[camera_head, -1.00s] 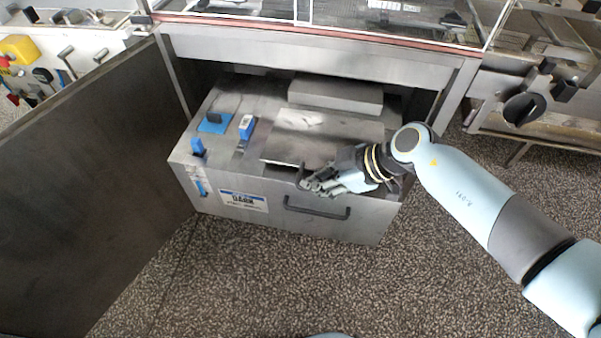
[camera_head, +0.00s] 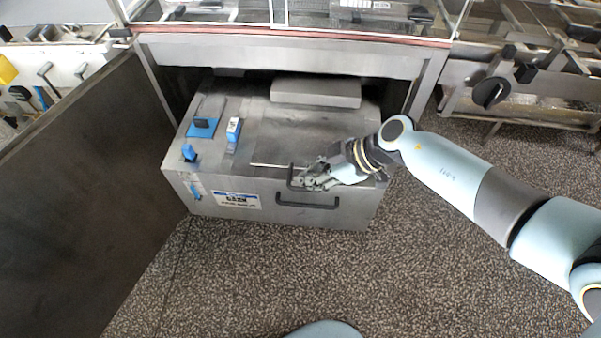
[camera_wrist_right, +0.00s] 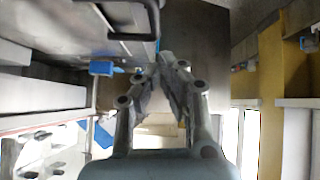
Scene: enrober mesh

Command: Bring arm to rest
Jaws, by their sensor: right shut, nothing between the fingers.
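My right arm comes in from the right in the head view. My right gripper (camera_head: 312,181) is shut and empty, over the front edge of the steel box's top, by a dark handle. In the right wrist view its fingers (camera_wrist_right: 168,62) meet at their tips with nothing between them. The steel box (camera_head: 330,217) sits partly pulled out from under the machine. My left gripper is not in view.
The box bears a front handle (camera_head: 307,203), a label (camera_head: 239,200) and blue-marked fittings (camera_head: 233,130). An open dark door panel (camera_head: 80,190) stands at the left. The speckled floor (camera_head: 260,280) in front is clear.

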